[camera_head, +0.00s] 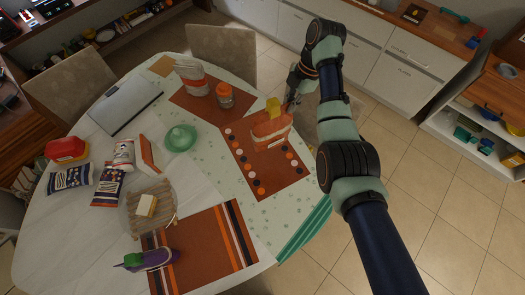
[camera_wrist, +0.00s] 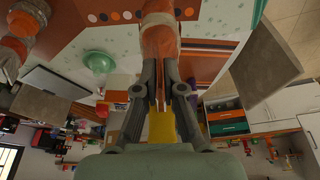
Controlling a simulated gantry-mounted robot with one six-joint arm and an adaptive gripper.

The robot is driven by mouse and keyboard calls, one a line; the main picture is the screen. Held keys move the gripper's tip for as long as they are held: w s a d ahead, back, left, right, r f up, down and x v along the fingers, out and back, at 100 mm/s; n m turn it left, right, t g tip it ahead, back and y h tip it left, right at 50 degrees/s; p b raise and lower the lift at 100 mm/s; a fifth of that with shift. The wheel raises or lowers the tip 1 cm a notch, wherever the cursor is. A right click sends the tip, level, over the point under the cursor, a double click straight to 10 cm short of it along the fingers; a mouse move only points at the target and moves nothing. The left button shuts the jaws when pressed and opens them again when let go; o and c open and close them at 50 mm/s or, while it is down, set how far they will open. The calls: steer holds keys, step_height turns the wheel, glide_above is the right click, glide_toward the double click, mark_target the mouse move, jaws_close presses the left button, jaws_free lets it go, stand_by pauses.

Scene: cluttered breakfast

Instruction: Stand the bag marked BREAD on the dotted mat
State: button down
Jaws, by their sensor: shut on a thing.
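An orange bag (camera_head: 270,132) with a pale band and a yellow top stands about upright over the far part of the dotted mat (camera_head: 275,180). I cannot read its marking, and cannot tell whether its base touches the mat. The mat is rust-brown with black, white and orange dots along its edges. My gripper (camera_head: 289,104) reaches the bag from its upper right side. In the wrist view my gripper (camera_wrist: 160,88) has its fingers closed on the orange bag (camera_wrist: 160,42), whose far part runs out of the frame.
A pale bag (camera_head: 191,76) and an orange-lidded jar (camera_head: 224,95) stand on another brown mat behind. A green bowl (camera_head: 180,138) is to the left. Several packets, a board (camera_head: 152,207) and a striped mat (camera_head: 200,245) lie further left and nearer. The dotted mat's near part is clear.

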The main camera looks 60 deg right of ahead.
steer(key=shift+s+d, duration=0.1)
steer(key=shift+s, duration=0.05)
step_height(320, 180, down, 15)
steer(key=b, duration=1.2)
steer(key=shift+f+b, duration=0.55)
steer(key=shift+f, duration=2.05)
steer(key=c, duration=1.3)
jaws_free()
steer(key=p+v, duration=0.1)
steer(key=v, duration=1.1)
